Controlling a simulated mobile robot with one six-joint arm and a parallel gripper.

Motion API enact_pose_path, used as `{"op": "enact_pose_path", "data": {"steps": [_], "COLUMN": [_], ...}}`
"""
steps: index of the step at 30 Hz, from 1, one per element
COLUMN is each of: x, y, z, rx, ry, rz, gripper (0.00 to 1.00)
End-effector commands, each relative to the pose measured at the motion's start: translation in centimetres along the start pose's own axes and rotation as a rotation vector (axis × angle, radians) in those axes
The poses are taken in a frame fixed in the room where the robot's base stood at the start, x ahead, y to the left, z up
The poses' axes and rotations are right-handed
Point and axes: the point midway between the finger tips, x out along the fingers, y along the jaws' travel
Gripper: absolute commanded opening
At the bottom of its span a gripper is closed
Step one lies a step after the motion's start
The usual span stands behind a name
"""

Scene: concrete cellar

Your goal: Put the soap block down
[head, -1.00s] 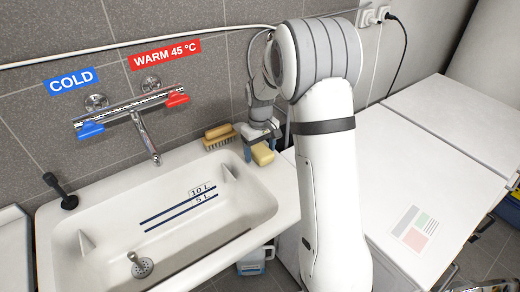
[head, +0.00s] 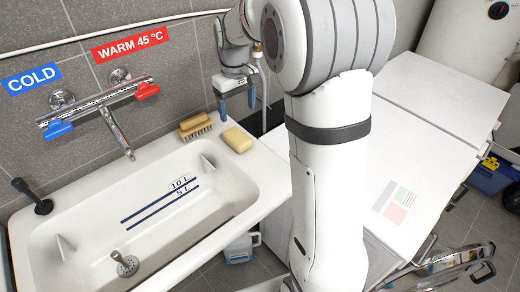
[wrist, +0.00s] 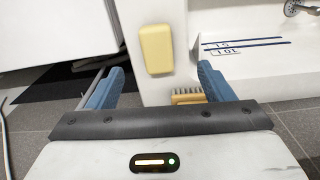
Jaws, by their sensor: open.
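The yellow soap block (head: 238,139) lies on the white rim of the sink, at its back right corner. It also shows in the wrist view (wrist: 156,49), beyond my fingertips and roughly between them. My gripper (head: 237,102) is open and empty, with its blue fingers above the rim. In the wrist view the two blue fingers of my gripper (wrist: 163,80) stand wide apart, and the soap is clear of both.
A wooden brush (head: 195,126) lies on the rim left of the soap. The white sink (head: 150,250) has an empty basin. A tap (head: 120,140) projects over it. White cabinet tops (head: 415,150) lie to the right, and a jug (head: 240,248) stands below.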

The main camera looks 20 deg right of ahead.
Motion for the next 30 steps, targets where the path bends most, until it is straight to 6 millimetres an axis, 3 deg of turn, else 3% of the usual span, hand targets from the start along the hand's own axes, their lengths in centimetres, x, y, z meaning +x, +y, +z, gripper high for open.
{"op": "enact_pose_path", "data": {"steps": [3,9,18,24,30], "x": [-1.8,-3.4,-3.0,-1.8,-1.2], "y": [-1.2,-3.2,-6.3,-7.7,-8.0], "z": [3.6,9.8,18.9,22.7,24.0], "rx": [0.049,0.139,0.268,0.328,0.348], "ry": [0.035,0.092,0.175,0.214,0.225], "rz": [0.012,0.027,0.04,0.042,0.042], "gripper": [0.74,0.74,0.74,0.74,0.74]}}
